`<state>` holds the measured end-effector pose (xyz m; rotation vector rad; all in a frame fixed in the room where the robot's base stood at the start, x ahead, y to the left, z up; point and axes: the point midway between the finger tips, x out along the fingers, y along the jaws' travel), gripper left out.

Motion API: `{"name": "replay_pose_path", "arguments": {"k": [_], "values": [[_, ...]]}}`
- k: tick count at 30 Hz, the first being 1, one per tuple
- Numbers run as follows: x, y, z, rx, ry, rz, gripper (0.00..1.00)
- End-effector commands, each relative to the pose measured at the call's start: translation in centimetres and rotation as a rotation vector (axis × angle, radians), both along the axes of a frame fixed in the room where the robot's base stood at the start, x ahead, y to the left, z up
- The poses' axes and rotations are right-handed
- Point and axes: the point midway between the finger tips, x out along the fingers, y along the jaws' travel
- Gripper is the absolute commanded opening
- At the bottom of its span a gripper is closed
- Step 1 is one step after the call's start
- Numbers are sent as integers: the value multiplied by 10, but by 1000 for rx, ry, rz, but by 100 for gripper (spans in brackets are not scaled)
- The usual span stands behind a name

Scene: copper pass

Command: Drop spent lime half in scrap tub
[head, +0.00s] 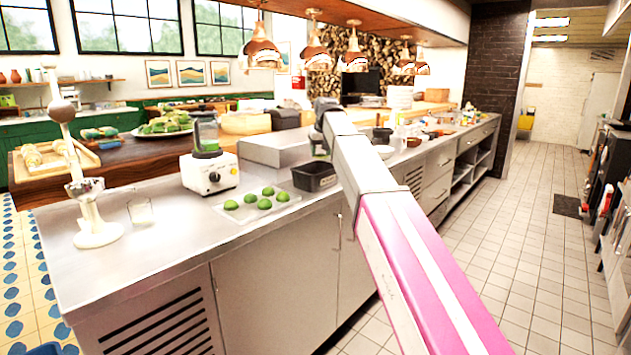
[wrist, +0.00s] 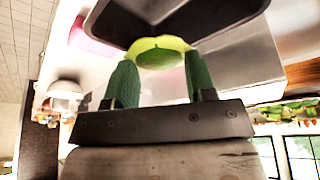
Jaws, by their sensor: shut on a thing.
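My gripper (wrist: 158,62) is shut on a lime half (wrist: 160,54), held between its two green fingertips in the wrist view. The lime half has a pale yellow-green rim and a darker green middle. The black scrap tub (head: 305,183) stands on the steel counter to the right of several other lime halves (head: 250,198). In the wrist view the dark tub (wrist: 118,22) shows close by the held lime half; I cannot tell the exact gap. In the head view my arm hides most of the gripper and the held lime half.
The other lime halves lie on a pale board (head: 290,206). A white blender (head: 209,172) and a white citrus press (head: 95,225) stand to the left, with a small glass (head: 141,212) between them. Bowls and bottles crowd the counter beyond my arm.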

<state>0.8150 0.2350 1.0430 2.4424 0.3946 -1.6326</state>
Motion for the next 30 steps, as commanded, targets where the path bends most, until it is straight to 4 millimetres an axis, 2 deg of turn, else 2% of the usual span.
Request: {"name": "replay_pose_path", "arguments": {"k": [10, 21, 22, 24, 30], "values": [[0, 0, -37, -1, 0, -1, 42], [0, 0, -43, 0, -1, -1, 42], [0, 0, -43, 0, -1, -1, 60], [0, 0, -43, -1, 0, -1, 80], [0, 0, -43, -1, 0, -1, 80]]}}
